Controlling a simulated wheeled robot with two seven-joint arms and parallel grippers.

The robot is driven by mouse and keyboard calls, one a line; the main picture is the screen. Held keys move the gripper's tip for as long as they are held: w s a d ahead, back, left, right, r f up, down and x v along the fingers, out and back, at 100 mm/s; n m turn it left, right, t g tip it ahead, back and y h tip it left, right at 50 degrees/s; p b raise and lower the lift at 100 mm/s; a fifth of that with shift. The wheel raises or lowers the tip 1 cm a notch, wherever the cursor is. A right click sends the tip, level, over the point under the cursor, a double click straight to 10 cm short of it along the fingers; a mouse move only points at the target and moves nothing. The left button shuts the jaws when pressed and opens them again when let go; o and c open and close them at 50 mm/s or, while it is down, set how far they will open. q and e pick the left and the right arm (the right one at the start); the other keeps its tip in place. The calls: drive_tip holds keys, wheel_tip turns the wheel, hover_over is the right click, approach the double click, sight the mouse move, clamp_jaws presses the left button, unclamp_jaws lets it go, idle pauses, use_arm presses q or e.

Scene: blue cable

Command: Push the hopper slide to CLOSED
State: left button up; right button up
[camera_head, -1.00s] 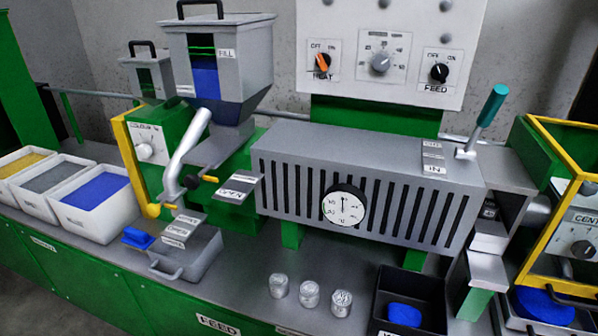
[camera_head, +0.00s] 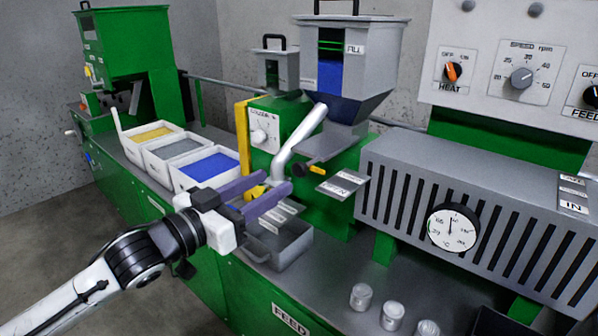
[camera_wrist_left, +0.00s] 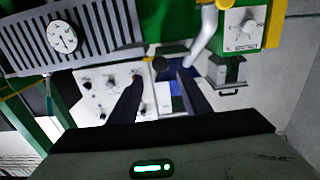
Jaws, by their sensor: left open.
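The hopper (camera_head: 352,75) is a grey bin with a window showing blue pellets. Below it, the slide's black knob (camera_head: 299,171) with a yellow rod (camera_head: 318,169) sticks out beside a grey label plate (camera_head: 342,183); its lettering is hard to read now. My left gripper (camera_head: 277,184) is open and empty, in front of the machine, left of and slightly below the knob in the head view. In the left wrist view a dark round knob (camera_wrist_left: 161,64) appears between the fingertips; the distance is unclear. My right gripper is out of view.
A curved silver pipe (camera_head: 299,143) runs down close to the knob. A grey drawer-like tray (camera_head: 284,246) lies below the gripper. A ribbed grey housing (camera_head: 480,210) with a dial is at right.

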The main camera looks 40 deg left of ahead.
sight(296, 169)
use_arm(q)
drive_tip(key=w, duration=0.9)
drive_tip(key=shift+w+d+f, duration=0.1)
drive_tip(key=shift+w+d, duration=0.2)
drive_tip(key=shift+d, duration=0.05)
drive_tip(key=shift+c, duration=0.2)
clamp_jaws()
